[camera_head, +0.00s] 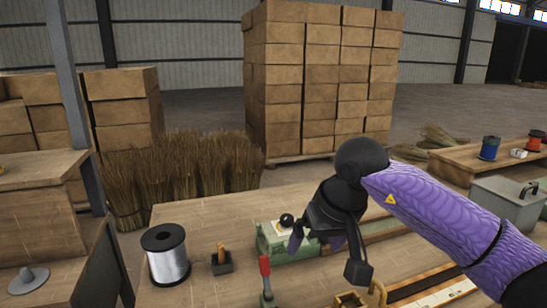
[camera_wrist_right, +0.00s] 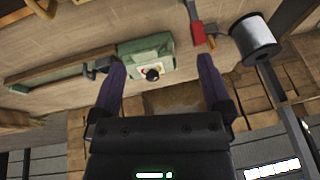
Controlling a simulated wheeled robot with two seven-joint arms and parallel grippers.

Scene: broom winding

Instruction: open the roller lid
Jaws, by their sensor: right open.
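A green housing (camera_head: 272,243) with a round black knob (camera_head: 286,220) sits on the workbench, partly behind my right gripper. It looks like the roller lid, and I cannot tell whether it is raised. In the right wrist view the green housing (camera_wrist_right: 146,48) and its black knob (camera_wrist_right: 152,74) lie between my finger lines. My right gripper (camera_head: 327,250) is open and empty, above the bench and close to the housing. Its two purple-dark fingers show in the right wrist view (camera_wrist_right: 161,68), spread wide. The knob appears apart from both fingers. My left gripper is out of view.
A wire spool (camera_head: 167,255), a small black holder (camera_head: 221,262) and a red-handled lever (camera_head: 265,272) stand left of the housing. A grey metal box (camera_head: 503,205) stands at the right. Bare bench lies around the spool.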

